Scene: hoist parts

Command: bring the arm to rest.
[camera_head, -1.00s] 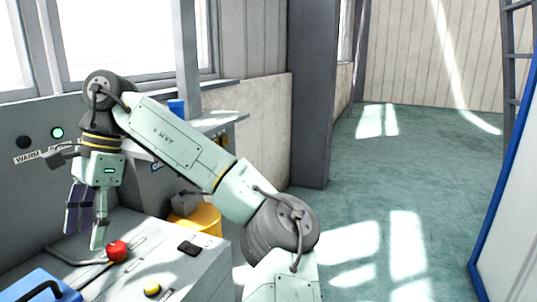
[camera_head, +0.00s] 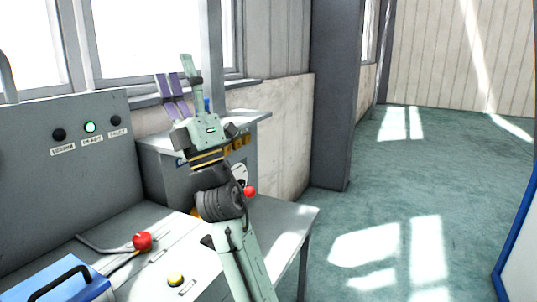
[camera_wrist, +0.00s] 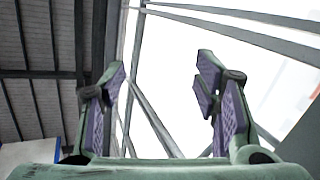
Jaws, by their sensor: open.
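My gripper (camera_head: 178,80) points upward in the head view, raised above the console in front of the window. Its purple-padded fingers are apart and hold nothing. In the wrist view my gripper (camera_wrist: 165,100) shows both fingers spread, with only window frame and bright sky between them. My arm rises from the bottom of the head view, with the forearm folded upright over the bench.
A grey console (camera_head: 55,180) with a lit green lamp (camera_head: 90,127) stands at left. Its bench holds a red-knobbed lever (camera_head: 142,241), a yellow button (camera_head: 176,279) and a blue case (camera_head: 60,285). A grey cabinet (camera_head: 160,160) stands behind my arm. A dark pillar (camera_head: 335,100) borders open green floor (camera_head: 400,200).

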